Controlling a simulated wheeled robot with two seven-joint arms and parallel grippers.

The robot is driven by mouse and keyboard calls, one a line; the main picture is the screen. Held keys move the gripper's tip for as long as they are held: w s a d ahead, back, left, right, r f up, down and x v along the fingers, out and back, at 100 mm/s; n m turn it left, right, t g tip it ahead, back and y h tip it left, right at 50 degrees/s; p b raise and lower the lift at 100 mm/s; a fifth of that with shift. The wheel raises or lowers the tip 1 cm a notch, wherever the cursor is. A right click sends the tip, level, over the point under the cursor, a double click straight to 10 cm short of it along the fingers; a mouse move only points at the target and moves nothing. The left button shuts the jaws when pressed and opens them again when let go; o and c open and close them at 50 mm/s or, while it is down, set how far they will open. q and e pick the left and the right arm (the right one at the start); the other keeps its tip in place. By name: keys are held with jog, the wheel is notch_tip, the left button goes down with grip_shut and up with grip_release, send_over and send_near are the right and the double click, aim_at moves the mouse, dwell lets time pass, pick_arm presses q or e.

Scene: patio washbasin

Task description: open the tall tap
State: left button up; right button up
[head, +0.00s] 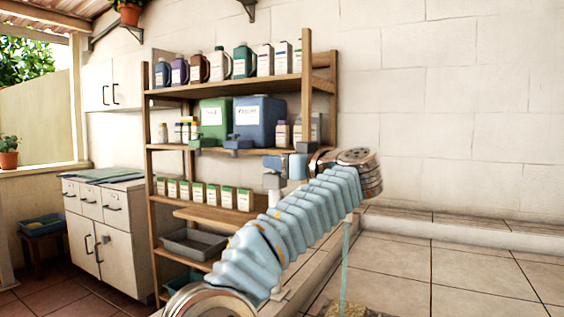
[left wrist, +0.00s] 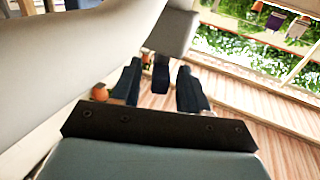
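My left arm comes in from the bottom of the head view and bends back at the elbow. My left gripper (head: 237,143) shows small and dark blue in front of the shelf's middle level. In the left wrist view its two dark fingers (left wrist: 161,88) stand apart, so it is open. A dark blue piece below a grey block (left wrist: 172,30) shows between and beyond them; I cannot tell what it is. I cannot make out the tall tap in either view. A thin greenish upright post (head: 345,262) stands right of my arm; I cannot tell whether it belongs to a tap. My right gripper is not in view.
A wooden shelf unit (head: 308,95) with bottles, a green canister (head: 214,122) and a blue canister (head: 260,126) stands behind my arm. A white cabinet (head: 127,230) is at the left. Bare tiled paving (head: 440,262) lies to the right, with a white wall behind.

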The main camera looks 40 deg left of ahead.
pick_arm(q)
jog(key=s+d+b, duration=0.1)
jog(key=s+d, duration=0.1)
jog(key=d, duration=1.1)
jog(key=shift+d, duration=0.35)
